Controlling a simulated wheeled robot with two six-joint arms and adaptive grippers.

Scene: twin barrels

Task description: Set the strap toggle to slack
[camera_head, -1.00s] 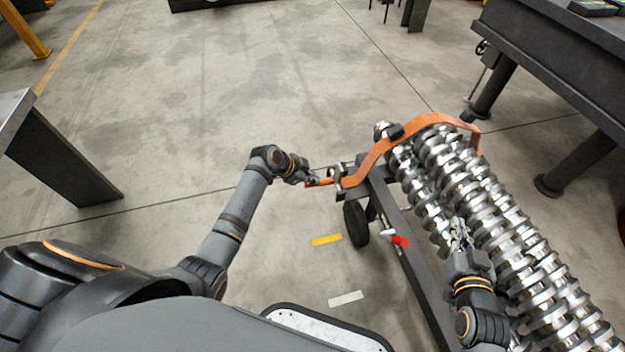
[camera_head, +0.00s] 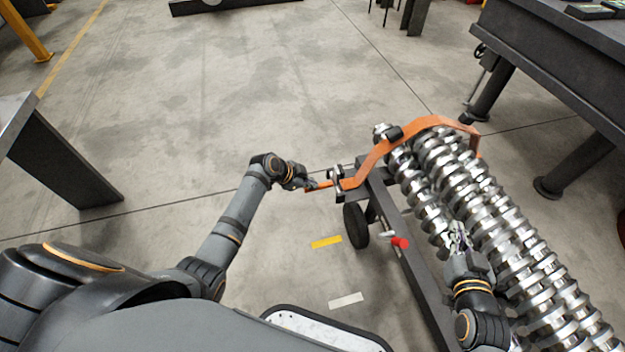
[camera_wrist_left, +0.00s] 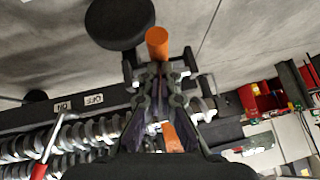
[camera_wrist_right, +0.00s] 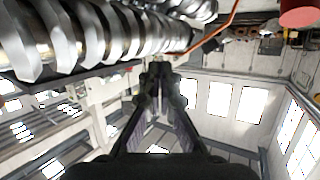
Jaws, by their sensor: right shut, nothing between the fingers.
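The strap toggle is an orange lever (camera_head: 319,187) at the near-left end of the orange strap (camera_head: 366,170), by a dark bracket (camera_head: 338,181). In the left wrist view its round orange end (camera_wrist_left: 157,42) shows just beyond my fingertips. My left gripper (camera_head: 314,185) is at the lever, with its fingers close together; I cannot tell whether they clamp it. More orange (camera_wrist_left: 170,138) shows between the fingers. My right gripper (camera_head: 458,230) is shut and empty, above the ridged metal barrels (camera_head: 495,215); it also shows in the right wrist view (camera_wrist_right: 160,72).
A red-tipped lever (camera_head: 400,242) sits on the dark cart frame (camera_head: 413,270), which has a black wheel (camera_head: 356,224). ON and OFF labels (camera_wrist_left: 93,99) show in the left wrist view. A dark table (camera_head: 560,80) stands at right. Open floor lies ahead and left.

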